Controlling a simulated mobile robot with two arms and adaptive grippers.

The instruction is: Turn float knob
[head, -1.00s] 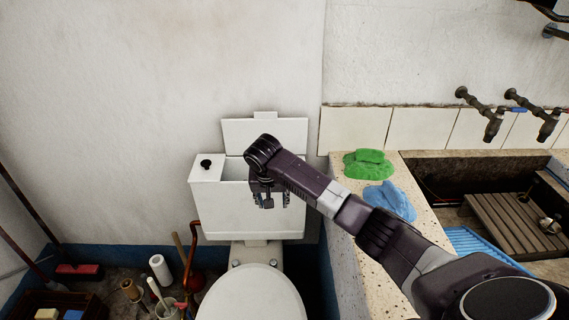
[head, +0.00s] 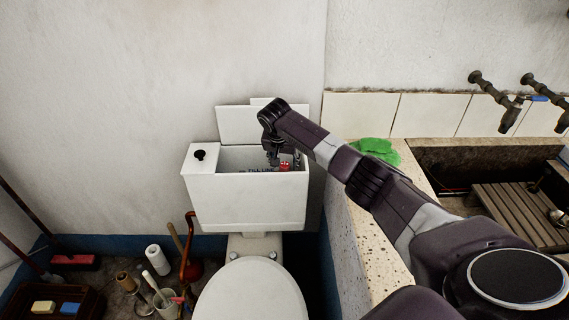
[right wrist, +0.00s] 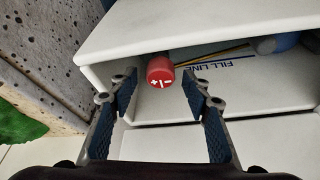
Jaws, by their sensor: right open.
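The float knob (right wrist: 160,72) is red with white plus and minus marks, inside the open cistern (right wrist: 190,35). In the head view the knob (head: 285,167) shows small and red near the right end of the cistern opening (head: 243,205). My right gripper (head: 285,158) is over that opening. In the right wrist view my right gripper (right wrist: 160,92) is open, one finger to each side of the knob's line, with visible gaps and no contact seen. A blue fill line marking (right wrist: 228,64) is on the inside wall. My left gripper is not in view.
The cistern lid (head: 236,125) leans upright behind the opening. A black button (head: 199,155) sits on the cistern's left top. The stone counter (head: 355,240) with a green cloth (head: 376,150) stands close on the right. The toilet (head: 250,295) is below.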

